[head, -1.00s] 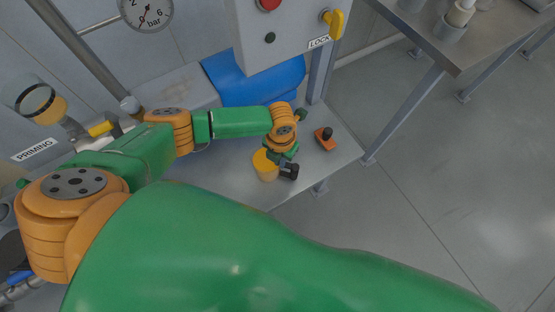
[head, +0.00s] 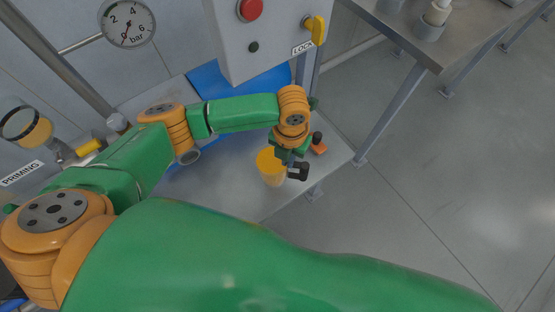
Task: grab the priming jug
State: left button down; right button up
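The priming jug, an orange-yellow cup (head: 270,168), is in the middle of the head view, above the grey bench top. My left gripper (head: 291,167) is at the jug's right side, with its dark fingers at the jug's wall. It appears shut on the jug, which has moved along with it. The contact is partly hidden by the wrist. The jug looks close to upright and seems raised off the bench. My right gripper is not in view.
A small orange block with a black knob (head: 318,144) sits on the bench just beyond my wrist. A blue container (head: 225,85) stands behind my forearm, under a grey control box (head: 262,50). A steel table (head: 455,30) stands at the upper right, with open floor below.

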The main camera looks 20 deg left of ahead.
pick_arm(q)
jog(key=d+r+b, duration=0.2)
jog(key=d+r, duration=0.2)
jog(key=d, duration=0.5)
jog(key=shift+s+d+r, duration=0.15)
jog(key=shift+d+r, duration=0.15)
jog(key=shift+r, duration=0.1)
